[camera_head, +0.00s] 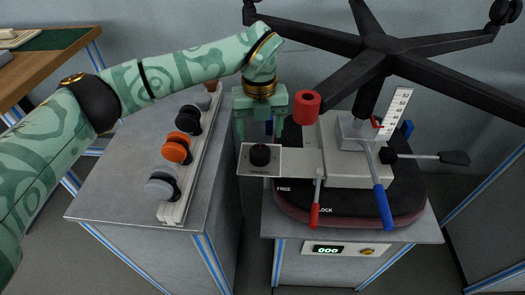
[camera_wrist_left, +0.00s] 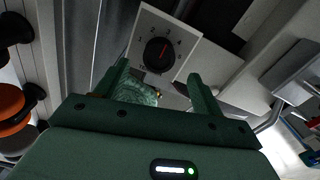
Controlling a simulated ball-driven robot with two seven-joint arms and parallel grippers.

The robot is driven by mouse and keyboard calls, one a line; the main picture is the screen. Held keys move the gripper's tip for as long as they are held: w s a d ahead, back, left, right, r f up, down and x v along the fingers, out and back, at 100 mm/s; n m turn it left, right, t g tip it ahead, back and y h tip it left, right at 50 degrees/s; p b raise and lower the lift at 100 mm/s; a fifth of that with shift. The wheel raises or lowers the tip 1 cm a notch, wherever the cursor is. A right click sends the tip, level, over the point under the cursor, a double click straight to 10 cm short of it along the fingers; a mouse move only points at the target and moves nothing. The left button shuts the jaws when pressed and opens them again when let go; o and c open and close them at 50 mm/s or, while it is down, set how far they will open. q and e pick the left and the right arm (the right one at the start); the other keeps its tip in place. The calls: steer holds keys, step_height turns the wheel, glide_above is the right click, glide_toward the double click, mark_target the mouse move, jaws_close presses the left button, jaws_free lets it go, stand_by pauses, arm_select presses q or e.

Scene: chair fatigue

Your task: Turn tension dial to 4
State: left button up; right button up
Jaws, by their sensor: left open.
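The tension dial (camera_head: 260,154) is a round black knob on a pale square plate (camera_head: 246,168) at the end of a grey bar. In the left wrist view the dial (camera_wrist_left: 157,54) has numbers around it, and a short red mark on it points up and right, roughly toward the 4. My left gripper (camera_head: 259,130) is open, fingers pointing down, just behind the dial in the head view. In the left wrist view the dial sits ahead of and between the open fingertips (camera_wrist_left: 158,74), apparently apart from them. My right gripper is not in view.
An upturned chair with a black star base (camera_head: 385,45) stands on the right-hand bench. A red cylinder (camera_head: 306,107), red lever (camera_head: 315,208) and blue lever (camera_head: 382,198) are close right of the dial. A rack of casters (camera_head: 176,150) lies left. A gap separates the benches.

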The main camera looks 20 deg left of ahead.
mark_target(260, 150)
arm_select(q)
step_height(260, 150, down, 6)
steer(key=shift+r+b, duration=0.1)
steer(key=shift+b, duration=0.95)
steer(key=shift+f, duration=0.6)
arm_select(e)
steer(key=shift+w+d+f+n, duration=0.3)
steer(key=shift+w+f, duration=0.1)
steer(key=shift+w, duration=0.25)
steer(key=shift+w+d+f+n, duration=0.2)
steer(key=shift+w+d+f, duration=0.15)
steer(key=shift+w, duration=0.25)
arm_select(q)
steer(key=shift+s, duration=0.1)
steer(key=c, duration=1)
